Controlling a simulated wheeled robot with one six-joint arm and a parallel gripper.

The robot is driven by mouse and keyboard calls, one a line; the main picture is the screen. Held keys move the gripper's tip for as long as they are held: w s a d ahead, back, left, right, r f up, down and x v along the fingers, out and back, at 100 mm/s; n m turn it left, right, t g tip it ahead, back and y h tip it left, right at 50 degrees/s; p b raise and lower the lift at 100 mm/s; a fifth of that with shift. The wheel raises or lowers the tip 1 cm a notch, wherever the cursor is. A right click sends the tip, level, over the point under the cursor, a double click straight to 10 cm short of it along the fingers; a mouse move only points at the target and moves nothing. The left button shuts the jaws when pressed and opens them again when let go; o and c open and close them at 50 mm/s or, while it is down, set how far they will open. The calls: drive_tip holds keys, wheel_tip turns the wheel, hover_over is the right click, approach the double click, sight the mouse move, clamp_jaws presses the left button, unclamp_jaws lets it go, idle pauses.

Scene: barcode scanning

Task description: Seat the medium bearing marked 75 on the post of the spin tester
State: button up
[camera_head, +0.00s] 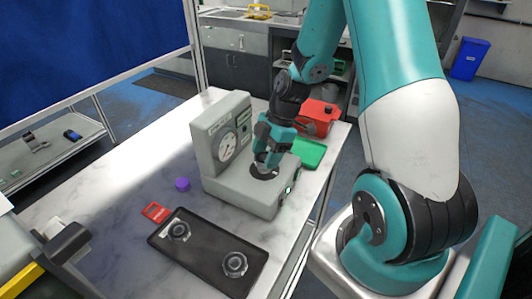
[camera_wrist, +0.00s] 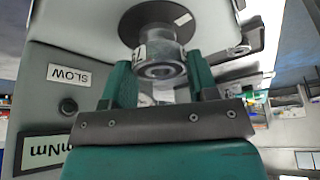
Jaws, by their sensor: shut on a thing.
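The spin tester (camera_head: 240,188) is a grey machine with a round dial on its upright back and a dark round plate on its base. My gripper (camera_head: 268,162) points down over that plate. In the wrist view my gripper (camera_wrist: 160,84) is shut on a metal bearing (camera_wrist: 160,66), with a teal finger on each side. The dark plate (camera_wrist: 150,18) lies just behind the bearing. The post is hidden, and I cannot tell whether the bearing is around it or above it.
A dark tray (camera_head: 205,254) with two metal bearings lies at the front of the table. A red card (camera_head: 156,212) and a purple cap (camera_head: 182,185) are near it. A green tray (camera_head: 308,153) and a red box (camera_head: 318,116) stand beyond the tester.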

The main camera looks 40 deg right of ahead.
drive_tip(key=shift+f+b, duration=0.75)
drive_tip(key=shift+b, duration=0.05)
idle(0.4)
drive_tip(key=o, duration=1.4)
drive_tip(key=shift+r, duration=0.15)
wheel_tip(320, 180, up, 7)
drive_tip(key=p, duration=0.5)
drive_tip(key=shift+r+p, duration=0.2)
drive_tip(key=shift+p, duration=0.2)
